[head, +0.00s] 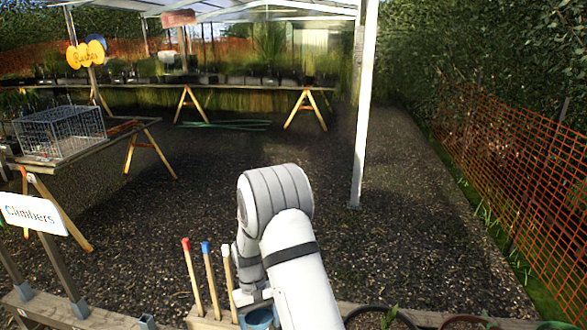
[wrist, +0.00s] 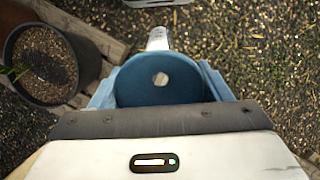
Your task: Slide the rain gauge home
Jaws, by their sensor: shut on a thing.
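The rain gauge (wrist: 158,68) looks like a blue round cup with a pale hole at its centre. It fills the space in front of my gripper (wrist: 159,92) in the wrist view, with light-blue pieces at its two sides. My gripper is shut on it. In the head view, the blue cup (head: 259,318) shows at the bottom edge, below my gripper (head: 252,297) and partly hidden by my arm. A pale narrow piece (wrist: 157,38) stands just beyond the gauge in the wrist view. I cannot tell whether they touch.
Stakes with red (head: 193,280), blue (head: 212,280) and white (head: 229,275) tops stand left of my gripper. A dark soil-filled pot (wrist: 45,65) sits left of the gauge; another pot (head: 377,312) is right of my arm. A white post (head: 364,110) rises behind. Open gravel lies beyond.

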